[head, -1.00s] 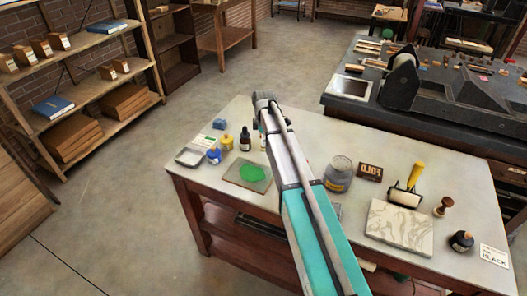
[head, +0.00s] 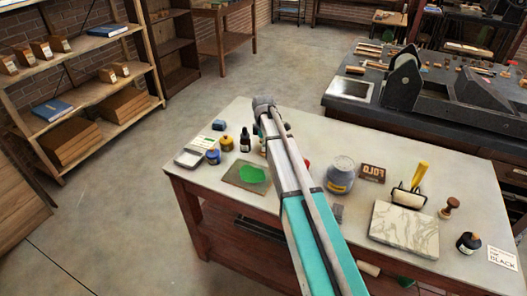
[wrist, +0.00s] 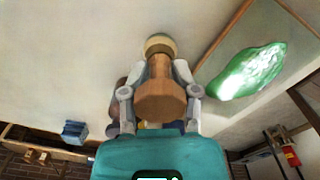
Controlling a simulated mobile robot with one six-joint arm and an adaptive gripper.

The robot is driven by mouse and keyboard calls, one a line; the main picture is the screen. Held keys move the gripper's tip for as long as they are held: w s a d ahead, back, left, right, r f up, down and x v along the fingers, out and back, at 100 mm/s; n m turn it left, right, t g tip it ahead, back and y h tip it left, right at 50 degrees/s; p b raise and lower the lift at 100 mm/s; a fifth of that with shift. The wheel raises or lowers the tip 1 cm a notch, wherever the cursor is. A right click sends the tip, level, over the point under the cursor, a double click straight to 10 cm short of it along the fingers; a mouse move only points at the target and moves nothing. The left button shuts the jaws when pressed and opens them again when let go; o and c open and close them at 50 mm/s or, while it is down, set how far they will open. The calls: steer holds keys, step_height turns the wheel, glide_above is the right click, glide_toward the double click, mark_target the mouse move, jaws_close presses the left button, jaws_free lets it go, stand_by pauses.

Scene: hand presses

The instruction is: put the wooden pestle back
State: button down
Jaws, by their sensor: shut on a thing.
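A wooden pestle (wrist: 160,97) with a faceted brown body and a pale rounded end fills the middle of the wrist view. My gripper (wrist: 158,72) is shut on it, one finger on each side. In the head view my own arm hides the gripper and the pestle. The green ink patch (wrist: 248,72) lies on a slab to the right of the pestle in the wrist view. The same slab (head: 233,178) shows on the table, left of my arm. How far the pestle is above the table I cannot tell.
The pale table (head: 330,228) carries small bottles (head: 245,141) and a tray (head: 188,158) at left.

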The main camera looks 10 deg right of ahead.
steer(key=shift+f+b, duration=0.3)
steer(key=shift+f, duration=0.3)
steer(key=shift+f, duration=0.1)
steer(key=shift+c, duration=1.7)
jaws_free()
step_height(320, 180, up, 12)
steer(key=p, duration=1.2)
